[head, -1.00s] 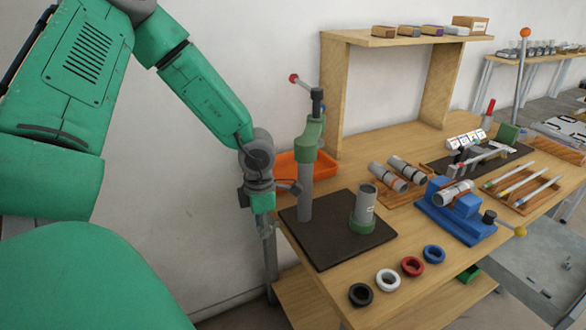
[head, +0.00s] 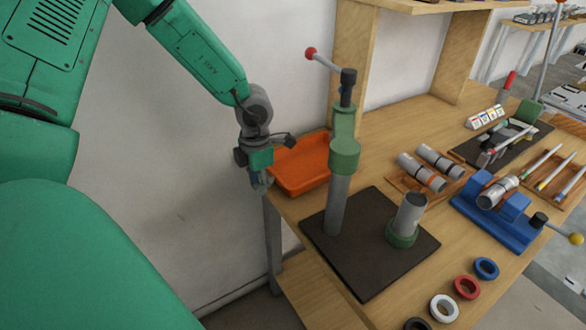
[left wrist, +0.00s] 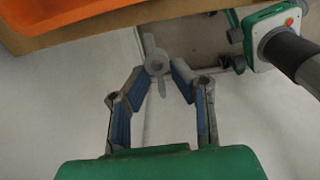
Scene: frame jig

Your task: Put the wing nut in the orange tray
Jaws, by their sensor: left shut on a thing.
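The orange tray (head: 318,172) lies on the table's back left corner in the head view, left of the green-topped press. Its edge also shows at the top left of the left wrist view (left wrist: 50,18). My left gripper (head: 262,184) hangs just outside the table's left edge, beside the tray. In the left wrist view my left gripper (left wrist: 158,78) is shut on the grey wing nut (left wrist: 157,65), held between the fingertips. The wing nut is too small to make out in the head view. My right gripper is out of view.
The press (head: 340,195) with its red-knobbed lever stands right of the tray on a dark mat (head: 365,265). A grey cylinder in a green base (head: 408,220) is on the mat. The table's wooden edge (left wrist: 100,28) borders the tray. A wall is at the left.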

